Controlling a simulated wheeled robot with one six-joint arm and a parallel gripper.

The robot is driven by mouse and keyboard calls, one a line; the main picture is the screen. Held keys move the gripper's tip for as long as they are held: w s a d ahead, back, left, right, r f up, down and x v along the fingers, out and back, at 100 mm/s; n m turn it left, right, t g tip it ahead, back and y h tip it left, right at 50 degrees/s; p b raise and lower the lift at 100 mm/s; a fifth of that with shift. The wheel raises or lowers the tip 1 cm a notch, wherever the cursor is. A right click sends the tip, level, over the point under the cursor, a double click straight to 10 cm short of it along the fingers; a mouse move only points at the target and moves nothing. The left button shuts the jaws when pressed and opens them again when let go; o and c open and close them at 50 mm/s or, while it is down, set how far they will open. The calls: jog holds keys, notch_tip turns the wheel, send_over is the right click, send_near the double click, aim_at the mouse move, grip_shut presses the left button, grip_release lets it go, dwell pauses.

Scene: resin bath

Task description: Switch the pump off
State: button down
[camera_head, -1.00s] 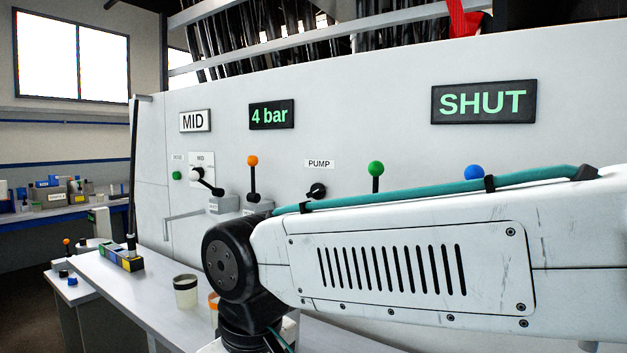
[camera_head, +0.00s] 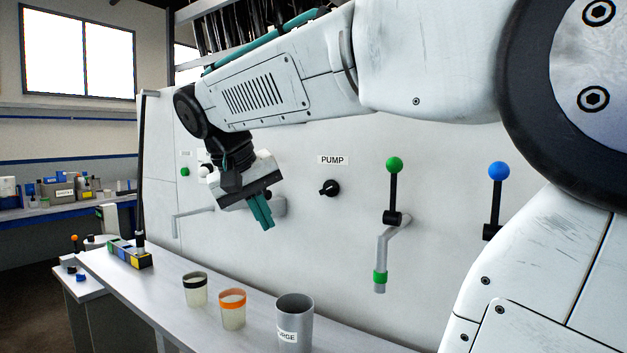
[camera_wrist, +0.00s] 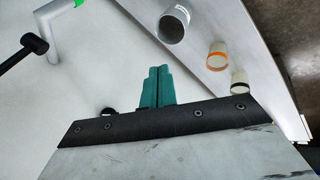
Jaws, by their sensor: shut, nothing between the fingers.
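The pump switch is a black rotary knob (camera_head: 330,188) on the pale panel, under the PUMP label (camera_head: 333,160). Its handle points out to the left in the head view. In the wrist view a small dark knob (camera_wrist: 107,111), seemingly the same one, shows partly hidden behind the gripper's edge. My gripper (camera_head: 267,224) has teal fingers, held together and empty. They also show in the wrist view (camera_wrist: 155,72). The gripper hangs in front of the panel, to the left of the knob and lower, apart from it.
A green-ball lever (camera_head: 394,166) above a spout (camera_head: 381,260) and a blue-ball lever (camera_head: 498,172) are right of the knob. A grey beaker (camera_head: 295,318) and two cups, black-banded (camera_head: 195,290) and orange-banded (camera_head: 232,312), stand on the shelf below.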

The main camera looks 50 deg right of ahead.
aim_at(329, 189)
jog(key=w+d+r+m+g+h, duration=0.3)
jog(key=w+d+r+m, duration=0.5)
jog(key=d+r, duration=0.5)
jog(key=shift+w+d+h, duration=0.5)
jog(key=shift+w+h, duration=0.1)
jog(key=shift+w, duration=0.65)
jog(key=x, duration=0.9)
jog(key=shift+s+r, duration=0.15)
jog(key=shift+s, duration=0.1)
jog(key=f, duration=0.1)
jog(key=s+f, duration=0.1)
jog(key=f, duration=0.1)
jog(key=shift+s+d, duration=0.35)
jog(key=shift+s+f, duration=0.25)
jog(key=shift+f, duration=0.3)
jog(key=shift+d+g, duration=0.15)
jog(key=shift+g, duration=0.35)
